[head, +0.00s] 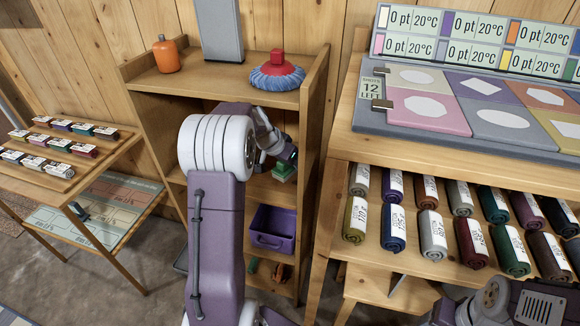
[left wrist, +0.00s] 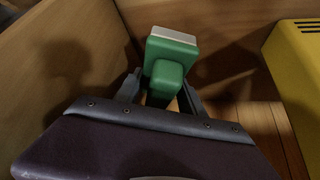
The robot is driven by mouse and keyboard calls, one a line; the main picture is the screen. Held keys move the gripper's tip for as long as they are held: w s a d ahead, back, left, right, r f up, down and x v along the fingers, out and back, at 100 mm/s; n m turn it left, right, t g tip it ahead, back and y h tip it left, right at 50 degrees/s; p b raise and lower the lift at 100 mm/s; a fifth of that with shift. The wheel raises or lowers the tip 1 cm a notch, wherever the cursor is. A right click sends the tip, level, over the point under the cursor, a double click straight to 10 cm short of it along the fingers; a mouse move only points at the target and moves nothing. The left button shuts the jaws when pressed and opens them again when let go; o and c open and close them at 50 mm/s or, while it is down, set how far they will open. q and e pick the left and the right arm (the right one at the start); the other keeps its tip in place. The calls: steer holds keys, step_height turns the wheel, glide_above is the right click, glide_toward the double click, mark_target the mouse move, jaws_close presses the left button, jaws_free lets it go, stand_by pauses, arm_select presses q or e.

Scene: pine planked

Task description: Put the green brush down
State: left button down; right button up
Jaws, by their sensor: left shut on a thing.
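The green brush (head: 284,171) is inside the wooden shelf unit, in the compartment below the top board. The left wrist view shows its green block (left wrist: 172,52) with a pale strip along the far edge and a green grip nearer me. My left gripper (left wrist: 163,92) is shut on this grip, one finger on each side. In the head view the left gripper (head: 284,158) reaches into the compartment, and my arm hides part of it. I cannot tell whether the brush touches the board below. My right arm shows at the bottom right, but its fingertips are out of view.
The shelf unit (head: 311,130) holds a purple bin (head: 272,229) lower down. An orange bottle (head: 166,55) and a blue-and-red round brush (head: 277,73) stand on top. A yellow object (left wrist: 304,60) is right of the brush. A wooden wall (left wrist: 52,55) is close on the left.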

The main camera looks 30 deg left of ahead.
mark_target(290, 170)
arm_select(q)
step_height(290, 170, down, 3)
steer(key=shift+f+b, duration=0.1)
steer(key=shift+b, duration=0.3)
steer(key=shift+f, duration=0.2)
steer(key=shift+f, duration=0.15)
steer(key=c, duration=1)
jaws_free()
steer(key=shift+o, duration=0.2)
